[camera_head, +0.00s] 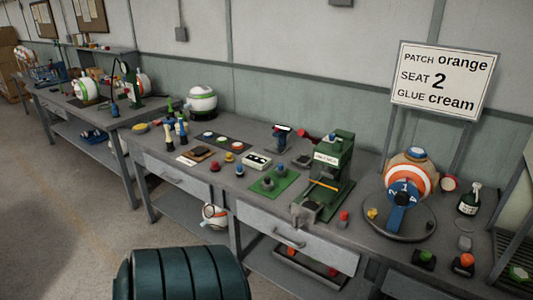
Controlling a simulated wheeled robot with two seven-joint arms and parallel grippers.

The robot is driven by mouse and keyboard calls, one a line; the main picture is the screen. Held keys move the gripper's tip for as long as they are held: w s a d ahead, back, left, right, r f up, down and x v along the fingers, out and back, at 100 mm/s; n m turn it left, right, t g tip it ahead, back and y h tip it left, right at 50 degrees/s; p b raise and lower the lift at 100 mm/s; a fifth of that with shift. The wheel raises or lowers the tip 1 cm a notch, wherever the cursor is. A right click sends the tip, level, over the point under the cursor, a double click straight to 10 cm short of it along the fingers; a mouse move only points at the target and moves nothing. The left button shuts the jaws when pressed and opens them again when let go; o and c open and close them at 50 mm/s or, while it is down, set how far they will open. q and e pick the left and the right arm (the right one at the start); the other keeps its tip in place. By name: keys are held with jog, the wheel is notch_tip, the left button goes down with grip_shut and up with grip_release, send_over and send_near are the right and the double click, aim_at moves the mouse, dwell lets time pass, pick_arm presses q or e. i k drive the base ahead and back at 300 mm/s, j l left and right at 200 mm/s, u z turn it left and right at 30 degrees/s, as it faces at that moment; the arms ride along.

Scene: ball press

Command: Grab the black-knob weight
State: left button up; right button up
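Small knobbed pieces stand on a green mat (258,190) near the middle of the workbench. One front piece (268,184) has a dark grey top, and another (280,171) stands just behind it. They are too small for me to tell which one has a black knob. A red-topped piece (343,218) stands by the bench's front edge, right of the green press (331,165). Neither of my grippers is in view.
A white and orange ball (411,172) sits on a round turntable (385,228) at the right. A sign (442,80) stands behind it. A ribbed dark teal object (185,275) fills the bottom foreground. The floor at left is clear.

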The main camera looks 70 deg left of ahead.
aim_at(268, 184)
jog(key=u, duration=2.15)
jog(key=i+l, duration=0.15)
jog(key=i, duration=0.35)
